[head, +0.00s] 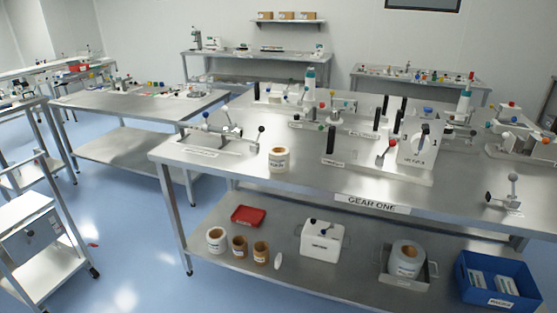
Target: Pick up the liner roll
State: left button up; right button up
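Several rolls are in the head view, and their labels are too small to read, so I cannot tell for sure which is the liner roll. A white labelled roll (279,160) stands upright on the table top near its front left edge. On the lower shelf stand a white roll with a brown core (216,241) and two brown rolls, one on the left (239,247) and one on the right (261,253). A large grey-white roll (407,259) sits in a metal tray (397,282) further right. Neither of my grippers is in view.
The steel table (300,185) carries a white machine (417,145) with upright black posts. On its lower shelf (330,280) are a red tray (248,215), a white box (322,241) and a blue bin (498,283).

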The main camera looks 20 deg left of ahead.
aim_at(277, 155)
jog(key=i+j+u, duration=0.2)
jog(key=i+j, duration=0.2)
jog(key=j, duration=0.2)
jog(key=i+j+u, duration=0.25)
jog(key=i+j, duration=0.15)
jog(key=j, duration=0.1)
